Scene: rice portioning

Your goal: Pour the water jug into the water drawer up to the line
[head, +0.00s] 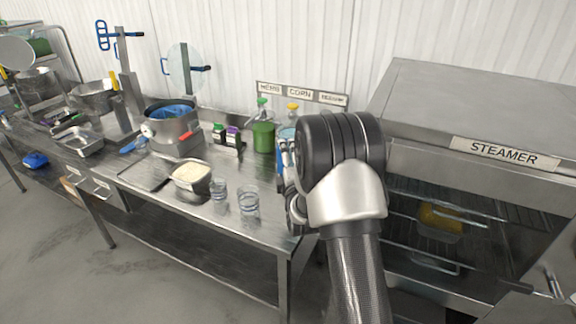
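My arm reaches up at the centre right, and its wrist blocks much of the view of my gripper (290,190). Part of the gripper shows at the wrist's left side, above the table's right end. A blue piece and a pale bluish clear patch show beside it; I cannot tell whether these are the water jug or whether it is held. The steamer (420,125) stands at the right with its front open, showing wire racks inside. I cannot make out a water drawer; the steamer's lower left is hidden by my arm.
The steel table (225,240) holds two clear glasses (248,204), a pan of rice (190,176), a pot (171,128) and a green bottle (263,136). A pan with yellow contents (440,218) sits in the steamer. Floor in front of the table is clear.

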